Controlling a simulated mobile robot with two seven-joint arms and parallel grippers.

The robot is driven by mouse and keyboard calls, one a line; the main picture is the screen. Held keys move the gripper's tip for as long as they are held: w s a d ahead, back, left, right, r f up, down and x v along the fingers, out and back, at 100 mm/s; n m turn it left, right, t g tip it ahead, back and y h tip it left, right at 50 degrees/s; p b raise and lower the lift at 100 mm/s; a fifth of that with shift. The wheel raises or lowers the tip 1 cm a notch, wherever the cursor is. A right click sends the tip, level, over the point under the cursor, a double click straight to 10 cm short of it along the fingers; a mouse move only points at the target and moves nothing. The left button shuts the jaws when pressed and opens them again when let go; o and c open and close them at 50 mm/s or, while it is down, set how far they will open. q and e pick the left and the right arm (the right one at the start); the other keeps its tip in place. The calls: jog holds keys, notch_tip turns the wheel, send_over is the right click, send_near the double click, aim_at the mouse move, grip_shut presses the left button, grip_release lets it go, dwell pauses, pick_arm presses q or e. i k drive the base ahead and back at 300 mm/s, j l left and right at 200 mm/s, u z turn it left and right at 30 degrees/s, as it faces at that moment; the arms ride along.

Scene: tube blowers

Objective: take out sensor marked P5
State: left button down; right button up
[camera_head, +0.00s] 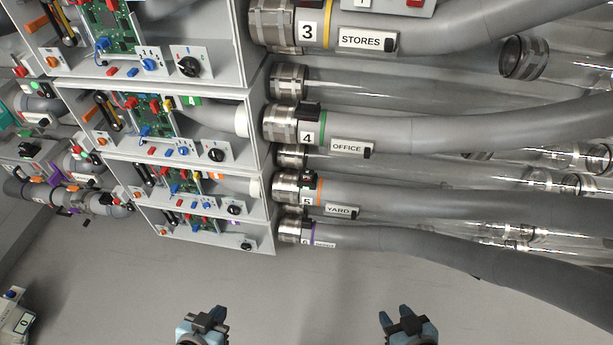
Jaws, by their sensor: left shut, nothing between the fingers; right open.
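No marking that reads P5 can be made out in the head view. The unit whose pipe carries the label 5 (308,201) and a YARD tag (341,212) is an open grey box (262,205) with a green circuit board (181,183), coloured connectors and a black knob (234,209). Small black parts sit on the metal pipe collars, such as the one beside label 5; I cannot tell which is a sensor. My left gripper (211,318) is shut and empty at the bottom, below the boxes. My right gripper (402,318) is open and empty, further right.
Similar boxes stack above, with pipes labelled 4 OFFICE (346,148) and 3 STORES (366,41); a box with label 6 (306,239) is below. Grey and clear pipes run right. More valves and pipes (60,195) stand at left. Bare floor (300,290) lies around the grippers.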

aim_at(306, 175)
jog(key=i+j, duration=0.15)
jog(key=j, duration=0.2)
jog(key=i+j+z, duration=0.15)
jog(key=j, duration=0.2)
jog(key=i+j, duration=0.2)
jog(key=j, duration=0.2)
jog(key=i+j+z, duration=0.1)
jog(key=j, duration=0.25)
jog(key=i+j, duration=0.15)
jog(key=j, duration=0.25)
jog(key=i+j+z, duration=0.15)
jog(key=j, duration=0.25)
jog(key=i+j, duration=0.1)
jog(key=j, duration=0.25)
